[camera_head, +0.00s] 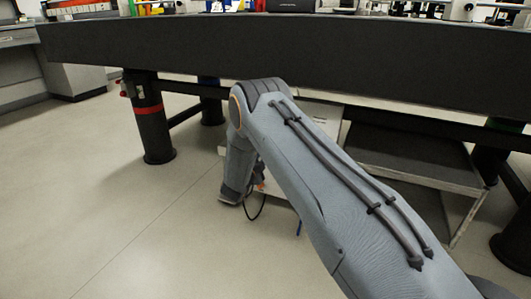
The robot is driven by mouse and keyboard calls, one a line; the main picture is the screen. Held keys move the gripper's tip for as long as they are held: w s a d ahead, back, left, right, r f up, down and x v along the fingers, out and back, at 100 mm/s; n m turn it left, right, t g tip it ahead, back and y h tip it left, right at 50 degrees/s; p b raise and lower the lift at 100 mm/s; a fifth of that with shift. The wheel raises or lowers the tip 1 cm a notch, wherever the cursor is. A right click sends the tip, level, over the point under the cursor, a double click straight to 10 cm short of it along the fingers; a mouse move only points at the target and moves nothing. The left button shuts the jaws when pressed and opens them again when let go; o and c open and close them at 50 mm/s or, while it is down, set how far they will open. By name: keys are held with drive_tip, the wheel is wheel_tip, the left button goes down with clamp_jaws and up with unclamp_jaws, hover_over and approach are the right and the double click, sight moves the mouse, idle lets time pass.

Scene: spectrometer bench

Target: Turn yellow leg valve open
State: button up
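No yellow leg or yellow valve can be made out in this view. The table's front left leg (153,130) is black with a red band, and a small fitting (126,88) with red on it sits at its upper left side. A leg farther back (211,108) has blue near its top. At the right edge, a dark leg (514,240) shows only in part, with no coloured band visible. My arm reaches forward from the lower right and bends down at its far end, beside the table's front. My gripper's fingers are not visible.
The big dark bench (300,50) spans the view, with instruments on top. A grey-topped low unit (410,158) stands beneath it, right of my arm. A lab cabinet (75,80) stands at the back left. The left floor is clear.

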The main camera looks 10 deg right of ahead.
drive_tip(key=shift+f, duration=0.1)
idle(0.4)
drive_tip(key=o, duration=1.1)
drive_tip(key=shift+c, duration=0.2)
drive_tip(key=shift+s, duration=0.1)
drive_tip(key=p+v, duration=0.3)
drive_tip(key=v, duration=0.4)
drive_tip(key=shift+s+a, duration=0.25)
